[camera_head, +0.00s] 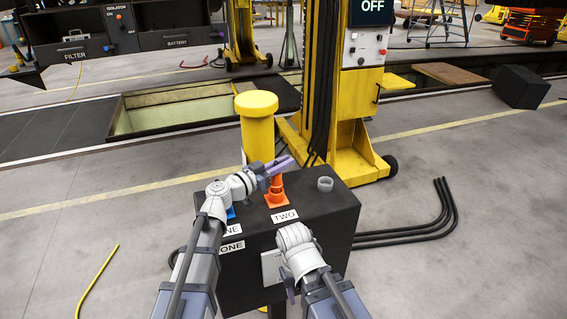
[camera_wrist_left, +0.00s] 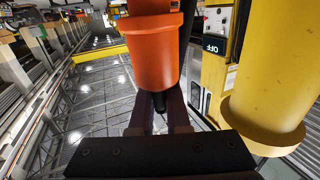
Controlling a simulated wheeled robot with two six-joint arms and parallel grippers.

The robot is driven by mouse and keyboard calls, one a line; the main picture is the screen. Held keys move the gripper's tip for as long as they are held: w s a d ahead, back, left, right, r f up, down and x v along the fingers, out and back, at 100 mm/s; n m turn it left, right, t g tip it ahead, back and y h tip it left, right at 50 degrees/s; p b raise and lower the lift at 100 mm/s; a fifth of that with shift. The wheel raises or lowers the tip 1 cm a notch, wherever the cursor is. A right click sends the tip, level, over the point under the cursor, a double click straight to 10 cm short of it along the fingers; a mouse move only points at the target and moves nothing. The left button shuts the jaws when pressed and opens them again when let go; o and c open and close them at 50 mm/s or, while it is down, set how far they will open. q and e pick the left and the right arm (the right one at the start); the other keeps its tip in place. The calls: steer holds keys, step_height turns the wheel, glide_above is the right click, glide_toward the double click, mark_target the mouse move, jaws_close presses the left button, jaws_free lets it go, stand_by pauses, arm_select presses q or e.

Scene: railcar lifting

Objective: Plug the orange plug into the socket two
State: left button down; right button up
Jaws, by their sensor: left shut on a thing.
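The orange plug (camera_head: 275,184) is upright over the orange base of socket two (camera_head: 270,201), behind the TWO label (camera_head: 285,216) on the dark box. I cannot tell whether it is fully seated. In the left wrist view the plug (camera_wrist_left: 155,55) is large, with a narrow black end between the fingers. My left gripper (camera_head: 283,165) is shut on the plug, its purple fingers at the plug's top; it also shows in the left wrist view (camera_wrist_left: 160,110). My right gripper (camera_head: 291,290) is low at the box's front, mostly hidden by its wrist.
The dark box (camera_head: 340,215) has a grey ring (camera_head: 325,184) on its right top and a blue part (camera_head: 231,212) at left, partly hidden by my arm. A yellow post (camera_head: 256,130) and a yellow lifting column (camera_head: 362,110) stand behind. Black cables (camera_head: 440,205) lie at right.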

arm_select(q)
steer(key=shift+f+b, duration=0.75)
steer(key=shift+f, duration=0.15)
steer(key=c, duration=0.8)
jaws_free()
steer(key=shift+v, duration=3.95)
